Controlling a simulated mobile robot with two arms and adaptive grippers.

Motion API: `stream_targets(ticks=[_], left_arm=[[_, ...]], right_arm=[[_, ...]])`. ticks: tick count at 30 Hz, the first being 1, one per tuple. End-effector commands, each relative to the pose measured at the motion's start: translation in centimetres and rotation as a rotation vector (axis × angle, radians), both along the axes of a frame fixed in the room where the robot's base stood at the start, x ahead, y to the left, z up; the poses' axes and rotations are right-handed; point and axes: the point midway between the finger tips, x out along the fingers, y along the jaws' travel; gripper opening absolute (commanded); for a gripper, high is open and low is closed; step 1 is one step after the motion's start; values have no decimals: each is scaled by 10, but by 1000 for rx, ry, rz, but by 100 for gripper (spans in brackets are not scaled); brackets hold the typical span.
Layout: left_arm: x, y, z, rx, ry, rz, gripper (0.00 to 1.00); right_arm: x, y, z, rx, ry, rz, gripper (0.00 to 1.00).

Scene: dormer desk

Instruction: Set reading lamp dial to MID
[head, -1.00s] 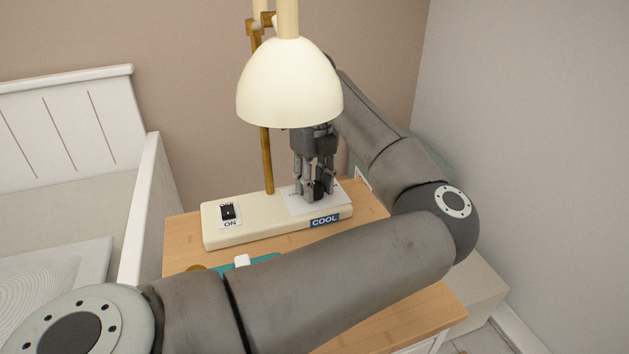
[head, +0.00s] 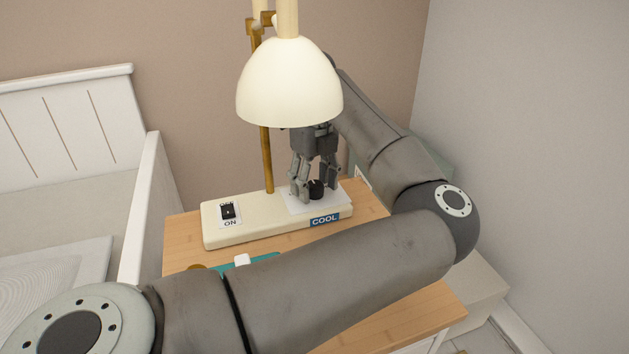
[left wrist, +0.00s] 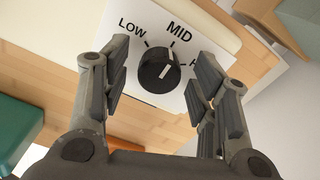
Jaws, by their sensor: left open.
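The reading lamp's round black dial (head: 316,188) sits on a white plate on the cream lamp base (head: 265,228). In the left wrist view the dial (left wrist: 158,68) shows LOW, MID and a partly hidden third label around it. Its short white line slants up and right, roughly toward the MID mark; I cannot tell whether it lines up exactly. My left gripper (head: 315,186) is open, pointing down with its fingers on either side of the dial. In the left wrist view, the gripper (left wrist: 161,77) shows gaps on both sides of the dial. My right gripper is out of view.
The cream lampshade (head: 289,85) hangs just above my left gripper. A teal object (head: 262,260) lies on the wooden nightstand (head: 185,250), partly behind my arm.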

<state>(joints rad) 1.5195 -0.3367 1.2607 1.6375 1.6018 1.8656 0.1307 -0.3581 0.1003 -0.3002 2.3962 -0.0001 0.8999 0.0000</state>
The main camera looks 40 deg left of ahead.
Motion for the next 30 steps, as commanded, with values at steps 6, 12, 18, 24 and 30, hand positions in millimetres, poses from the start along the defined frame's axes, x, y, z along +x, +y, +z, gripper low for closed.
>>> stream_targets(ticks=[6, 12, 18, 24, 30], left_arm=[[0, 0, 7, 0, -1, 0, 55], [1, 1, 43, 1, -4, -1, 55], [1, 0, 85, 1, -3, -1, 55], [0, 0, 113, 0, -1, -1, 55], [0, 0, 120, -1, 1, 0, 55]], right_arm=[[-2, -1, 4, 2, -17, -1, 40], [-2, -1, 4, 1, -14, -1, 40], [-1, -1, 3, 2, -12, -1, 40], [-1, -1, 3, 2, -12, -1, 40], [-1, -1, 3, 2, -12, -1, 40]])
